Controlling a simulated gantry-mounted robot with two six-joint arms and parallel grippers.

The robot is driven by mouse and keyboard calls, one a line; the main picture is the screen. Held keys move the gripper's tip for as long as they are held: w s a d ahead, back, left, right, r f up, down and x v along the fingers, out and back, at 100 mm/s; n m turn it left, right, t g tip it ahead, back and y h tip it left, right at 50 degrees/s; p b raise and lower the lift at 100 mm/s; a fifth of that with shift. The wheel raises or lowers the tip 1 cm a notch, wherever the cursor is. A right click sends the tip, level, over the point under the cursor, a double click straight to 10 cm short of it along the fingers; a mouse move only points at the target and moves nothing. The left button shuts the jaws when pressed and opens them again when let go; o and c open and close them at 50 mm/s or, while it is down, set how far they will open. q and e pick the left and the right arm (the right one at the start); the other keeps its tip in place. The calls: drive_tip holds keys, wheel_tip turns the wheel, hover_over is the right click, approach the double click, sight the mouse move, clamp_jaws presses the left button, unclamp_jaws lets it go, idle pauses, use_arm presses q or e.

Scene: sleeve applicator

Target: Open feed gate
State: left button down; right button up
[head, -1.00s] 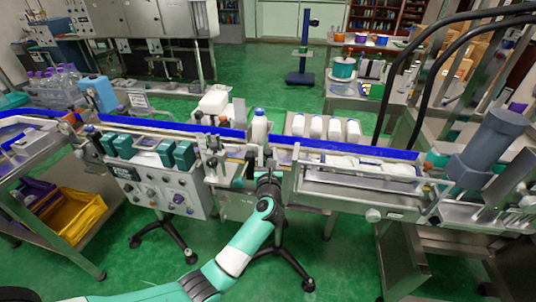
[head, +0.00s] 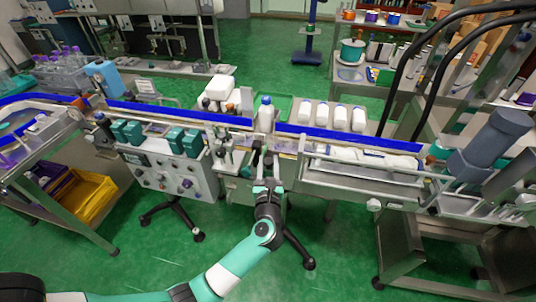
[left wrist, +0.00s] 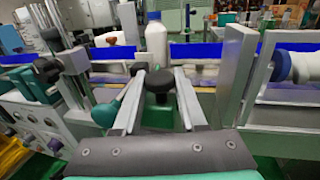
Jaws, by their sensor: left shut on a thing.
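My left gripper (head: 265,165) is at the front edge of the conveyor line, in the middle of the head view. Its two fingers also show in the left wrist view (left wrist: 160,78). They are closed in on a black knob (left wrist: 161,82) above a green base. The knob is hidden behind the fingers in the head view. A white bottle (head: 265,115) with a blue cap stands upright just beyond the gripper, and it also shows in the left wrist view (left wrist: 156,46). I cannot tell which part is the feed gate itself. My right gripper is not in view.
A blue-edged conveyor (head: 180,115) runs across behind the gripper. A control panel with knobs (head: 165,172) stands left of it. A metal guard frame (head: 360,180) is close on the right. Several white bottles (head: 340,117) lie behind the line.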

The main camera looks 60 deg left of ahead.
use_arm(q)
drive_tip(key=shift+c, duration=2.3)
unclamp_jaws()
drive_tip(key=p+v, duration=0.2)
drive_tip(key=v, duration=0.9)
drive_tip(key=shift+s+d, duration=0.2)
drive_tip(key=shift+d, duration=0.05)
